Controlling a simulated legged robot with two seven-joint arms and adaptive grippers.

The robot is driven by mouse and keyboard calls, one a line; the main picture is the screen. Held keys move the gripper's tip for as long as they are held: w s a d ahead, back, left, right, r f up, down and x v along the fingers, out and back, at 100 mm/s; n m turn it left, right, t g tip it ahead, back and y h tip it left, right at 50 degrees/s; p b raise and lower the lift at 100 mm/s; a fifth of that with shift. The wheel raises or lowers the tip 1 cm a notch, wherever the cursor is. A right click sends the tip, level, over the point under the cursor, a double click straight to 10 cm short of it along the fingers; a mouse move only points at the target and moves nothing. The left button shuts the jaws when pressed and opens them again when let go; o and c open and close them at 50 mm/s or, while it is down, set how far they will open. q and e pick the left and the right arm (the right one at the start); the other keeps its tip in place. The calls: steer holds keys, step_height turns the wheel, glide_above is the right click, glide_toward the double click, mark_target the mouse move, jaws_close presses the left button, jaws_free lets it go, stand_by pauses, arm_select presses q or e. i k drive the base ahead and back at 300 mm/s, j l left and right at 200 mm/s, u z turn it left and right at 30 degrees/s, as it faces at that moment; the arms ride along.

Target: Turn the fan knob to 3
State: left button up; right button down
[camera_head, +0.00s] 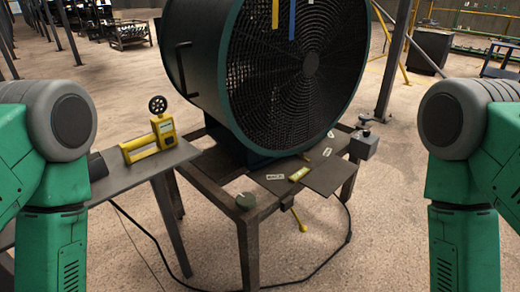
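A large dark fan (311,65) with a round grille stands on a dark metal table (213,165) in the middle. A grey box (364,146) with a small piece on top is at the table's right edge. I cannot tell which of these is the fan knob, and no number setting is readable. Small pale labels (275,177) lie on the tabletop below the fan. My green and grey arms show at both sides, but neither gripper is in view.
A side table (140,170) at left holds a yellow device (163,131) with a small dark wheel on top. A black cable (345,235) runs over the floor beneath the fan table. A post (392,60) stands behind at right. The floor at the front right is clear.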

mark_target(366, 133)
steer(key=i+l, duration=0.2)
steer(key=l, duration=0.2)
steer(key=i+l, duration=0.2)
steer(key=l, duration=0.2)
steer(key=i+l, duration=0.2)
steer(key=l, duration=0.2)
steer(key=i+l+z, duration=0.1)
steer(key=l, duration=0.25)
steer(key=i+l, duration=0.55)
steer(key=l, duration=0.25)
